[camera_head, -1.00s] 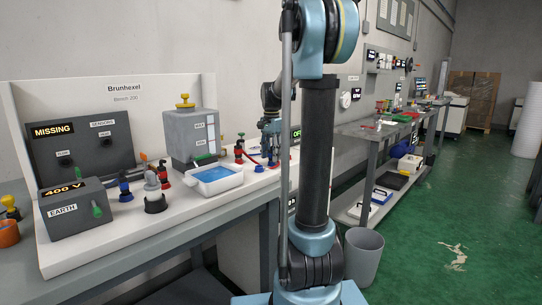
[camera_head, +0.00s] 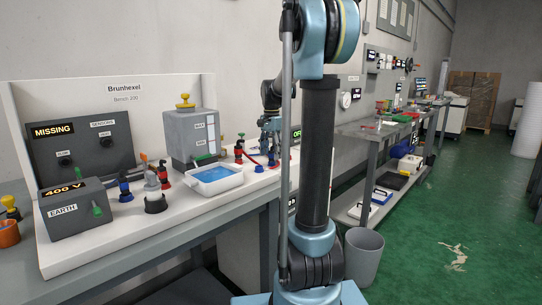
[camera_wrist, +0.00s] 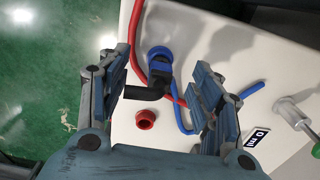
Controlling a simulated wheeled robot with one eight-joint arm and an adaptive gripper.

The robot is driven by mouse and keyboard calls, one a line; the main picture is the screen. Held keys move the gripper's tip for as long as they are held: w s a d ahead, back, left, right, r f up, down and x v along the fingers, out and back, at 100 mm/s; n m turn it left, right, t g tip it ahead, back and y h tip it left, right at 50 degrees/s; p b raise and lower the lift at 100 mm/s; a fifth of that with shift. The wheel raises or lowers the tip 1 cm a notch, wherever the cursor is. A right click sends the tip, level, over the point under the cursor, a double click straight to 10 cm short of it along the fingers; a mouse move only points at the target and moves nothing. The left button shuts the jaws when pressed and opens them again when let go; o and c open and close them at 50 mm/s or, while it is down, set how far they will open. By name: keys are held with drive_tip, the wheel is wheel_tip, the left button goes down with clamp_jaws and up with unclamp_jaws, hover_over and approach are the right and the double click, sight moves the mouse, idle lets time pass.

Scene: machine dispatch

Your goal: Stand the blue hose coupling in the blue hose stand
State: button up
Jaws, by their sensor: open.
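In the wrist view my gripper (camera_wrist: 160,85) is open, with its two fingers wide apart. Between and beyond them is a blue-collared piece with a black bent body (camera_wrist: 140,84), which looks like the blue hose coupling. A blue hose (camera_wrist: 181,118) runs beside it on the white top. I cannot tell whether it stands in a holder or whether the fingers touch it. In the head view my gripper (camera_head: 269,132) is over the far end of the bench, partly behind my arm. A blue stand-like piece (camera_head: 125,190) is at the bench's middle; I cannot tell whether it is the blue hose stand.
A red hose (camera_wrist: 134,45) and a small red ring-shaped piece (camera_wrist: 146,119) lie close to my fingers. A white tray with blue contents (camera_head: 214,184), a grey machine block (camera_head: 190,138) and several small fittings crowd the bench. A grey bin (camera_head: 363,257) stands on the floor.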

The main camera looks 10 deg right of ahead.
drive_tip(key=shift+r, duration=2.6)
drive_tip(key=shift+s, duration=0.1)
